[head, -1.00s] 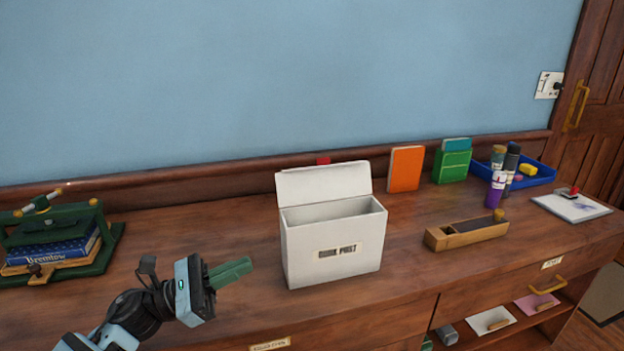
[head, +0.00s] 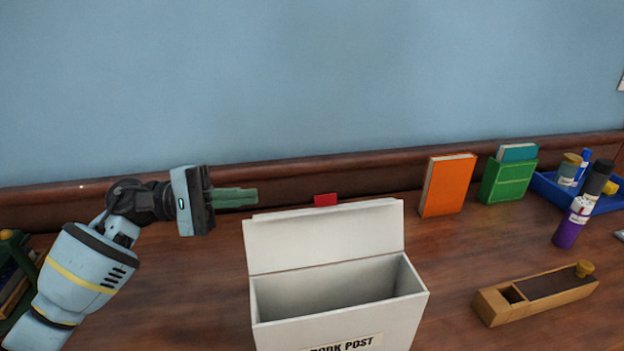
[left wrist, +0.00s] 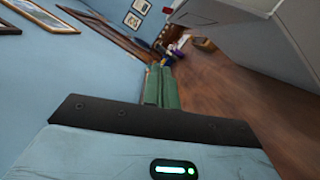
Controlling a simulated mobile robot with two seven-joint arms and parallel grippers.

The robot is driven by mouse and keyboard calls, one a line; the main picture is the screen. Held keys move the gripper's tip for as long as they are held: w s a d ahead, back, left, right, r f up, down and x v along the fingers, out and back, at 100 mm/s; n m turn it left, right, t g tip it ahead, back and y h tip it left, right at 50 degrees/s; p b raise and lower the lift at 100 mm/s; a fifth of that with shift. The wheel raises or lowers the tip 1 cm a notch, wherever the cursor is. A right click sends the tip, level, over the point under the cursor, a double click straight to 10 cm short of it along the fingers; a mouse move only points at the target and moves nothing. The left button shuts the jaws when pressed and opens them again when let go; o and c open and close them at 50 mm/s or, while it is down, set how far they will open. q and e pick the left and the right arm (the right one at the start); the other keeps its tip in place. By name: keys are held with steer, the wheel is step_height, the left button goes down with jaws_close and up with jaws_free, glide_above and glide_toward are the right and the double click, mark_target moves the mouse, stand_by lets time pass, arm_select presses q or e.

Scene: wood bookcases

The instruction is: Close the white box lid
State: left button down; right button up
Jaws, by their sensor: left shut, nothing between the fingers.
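The white box (head: 340,294) stands on the wooden desk, with a "BOOK POST" label on its front. Its lid (head: 325,237) is open and stands up at the back edge. My left gripper (head: 254,197) is shut and empty, with green fingers pointing right. In the head view its tips are just above the lid's left top corner, apparently behind the lid. In the left wrist view the shut fingers (left wrist: 161,68) point along the back of the desk, and the white box (left wrist: 255,35) is at upper right, apart from them. My right gripper is not in view.
Behind the lid is a small red thing (head: 325,200). The blue wall (head: 330,80) is close behind.

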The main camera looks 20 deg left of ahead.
mark_target(329, 231)
arm_select(q)
steer(key=d+r+p, duration=0.2)
steer(key=d+p, duration=0.3)
steer(key=d, duration=0.6)
steer(key=shift+d+r+p, duration=0.25)
steer(key=shift+r+p, duration=0.05)
steer(key=shift+p, duration=0.05)
